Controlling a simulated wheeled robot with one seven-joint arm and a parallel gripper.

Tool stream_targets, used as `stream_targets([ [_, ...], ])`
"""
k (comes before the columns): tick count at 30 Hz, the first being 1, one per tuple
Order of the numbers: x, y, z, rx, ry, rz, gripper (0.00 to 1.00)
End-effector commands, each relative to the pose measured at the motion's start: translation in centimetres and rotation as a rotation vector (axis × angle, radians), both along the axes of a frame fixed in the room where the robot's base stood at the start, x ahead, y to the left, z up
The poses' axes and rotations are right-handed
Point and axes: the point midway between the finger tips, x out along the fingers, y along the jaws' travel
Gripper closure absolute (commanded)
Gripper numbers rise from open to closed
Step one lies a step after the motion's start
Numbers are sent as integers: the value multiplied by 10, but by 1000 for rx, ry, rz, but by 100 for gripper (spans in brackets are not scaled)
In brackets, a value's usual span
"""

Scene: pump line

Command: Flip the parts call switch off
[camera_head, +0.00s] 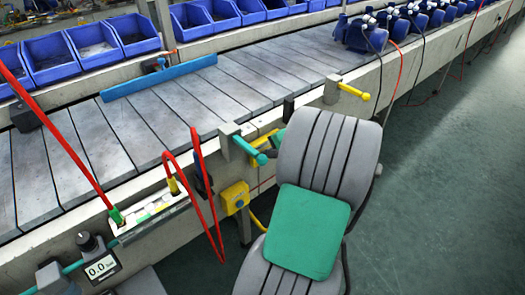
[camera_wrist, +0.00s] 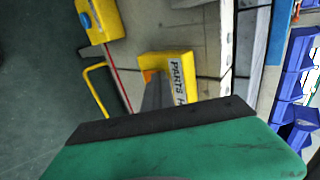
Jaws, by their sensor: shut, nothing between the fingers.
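The parts call switch is a yellow housing (camera_wrist: 165,60) with a label that reads "PARTS" and is partly covered. It stands just beyond my gripper in the wrist view. My gripper (camera_wrist: 154,90) shows there as dark grey fingers, shut and empty, rising past a dark edge in front of the housing. I cannot tell whether they touch it. An orange patch shows beside the fingertips; the switch lever's position cannot be made out. In the head view a yellow part (camera_head: 266,133) shows on the conveyor's side, partly hidden behind a teal lever and my grey arm.
The teal lever (camera_head: 250,150) and a yellow lever (camera_head: 353,91) stick out from the conveyor edge nearby. A yellow box with a blue button (camera_wrist: 95,20) hangs close by. Red cables (camera_head: 205,205) loop at the left. The floor (camera_head: 450,180) at the right is clear.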

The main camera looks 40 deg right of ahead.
Motion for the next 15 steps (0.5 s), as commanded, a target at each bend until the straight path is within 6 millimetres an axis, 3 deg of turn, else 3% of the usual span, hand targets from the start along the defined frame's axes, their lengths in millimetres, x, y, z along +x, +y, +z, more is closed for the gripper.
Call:
stream_targets([
  [5, -2, -1, -2, 1, -1, -3, 100],
  [15, -1, 0, 13, 1, -1, 0, 100],
])
